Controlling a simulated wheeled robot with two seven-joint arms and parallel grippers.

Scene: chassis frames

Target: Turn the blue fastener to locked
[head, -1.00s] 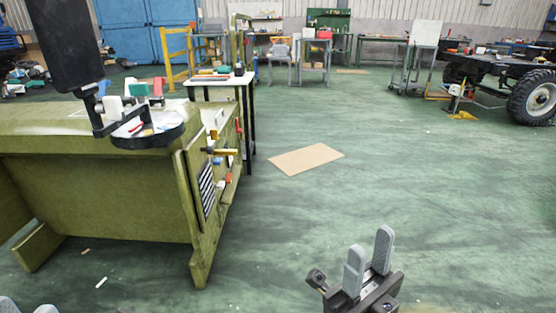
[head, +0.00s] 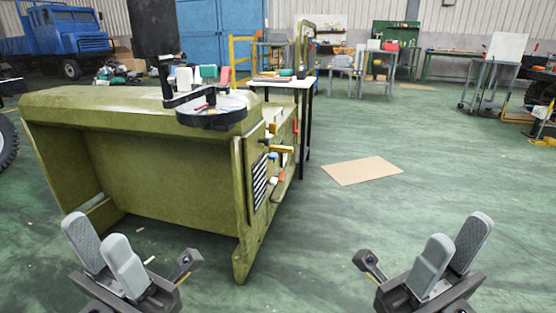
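The green chassis body (head: 160,175) stands ahead on the left, with a side panel carrying several small coloured handles. A small blue part (head: 272,156) shows on that panel, just below a yellow handle (head: 282,149). It is too small to tell whether it is the blue fastener or how it is turned. My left gripper (head: 97,232) is open and empty at the lower left, in front of the chassis body. My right gripper (head: 459,232) is open and empty at the lower right, over bare floor. Both are well apart from the panel.
A round black-rimmed tray (head: 212,117) with small items sits at the body's top corner. A white-topped table (head: 285,83) stands behind it. A flat tan board (head: 361,170) lies on the floor. The green floor to the right is clear.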

